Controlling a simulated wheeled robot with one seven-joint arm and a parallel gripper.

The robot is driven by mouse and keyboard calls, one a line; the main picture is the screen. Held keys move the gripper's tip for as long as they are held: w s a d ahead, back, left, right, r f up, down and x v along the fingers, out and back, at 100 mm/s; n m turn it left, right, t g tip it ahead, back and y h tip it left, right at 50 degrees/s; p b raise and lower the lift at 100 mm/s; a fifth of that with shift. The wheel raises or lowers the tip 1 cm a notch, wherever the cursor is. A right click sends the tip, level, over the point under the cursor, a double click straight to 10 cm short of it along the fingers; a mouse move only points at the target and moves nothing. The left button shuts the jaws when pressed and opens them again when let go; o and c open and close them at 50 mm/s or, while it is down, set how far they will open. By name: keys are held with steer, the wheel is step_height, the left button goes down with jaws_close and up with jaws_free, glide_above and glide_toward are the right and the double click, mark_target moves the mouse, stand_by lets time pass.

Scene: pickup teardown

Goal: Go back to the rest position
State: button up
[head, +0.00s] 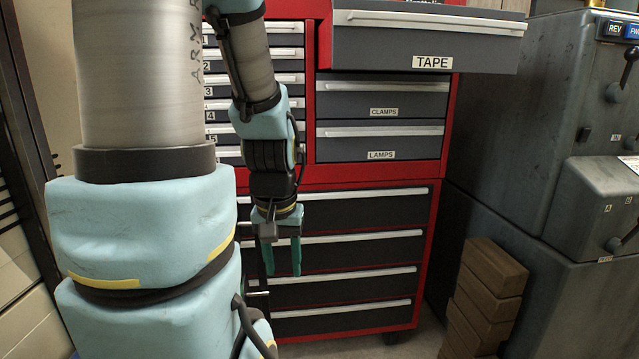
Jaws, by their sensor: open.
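My gripper (283,258) hangs pointing down in front of the lower black drawers of a red tool cabinet (311,180). Its green fingers show nearly side-on, and I see nothing held between them. My arm runs down the left and middle of the head view and hides part of the cabinet. The drawer labelled TAPE (425,45), at the top right of the cabinet, stands pulled out. The CLAMPS drawer (350,105) and the LAMPS drawer (340,150) below it are closed.
Small numbered drawers (222,92) are at the cabinet's left, partly behind my arm. A grey machine (540,120) with levers stands on the right. Stacked brown blocks (488,295) lie on the floor in front of it. The open TAPE drawer juts out above my gripper's height.

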step_height(320, 180, up, 14)
steer(key=p, duration=1.3)
steer(key=shift+r, duration=0.2)
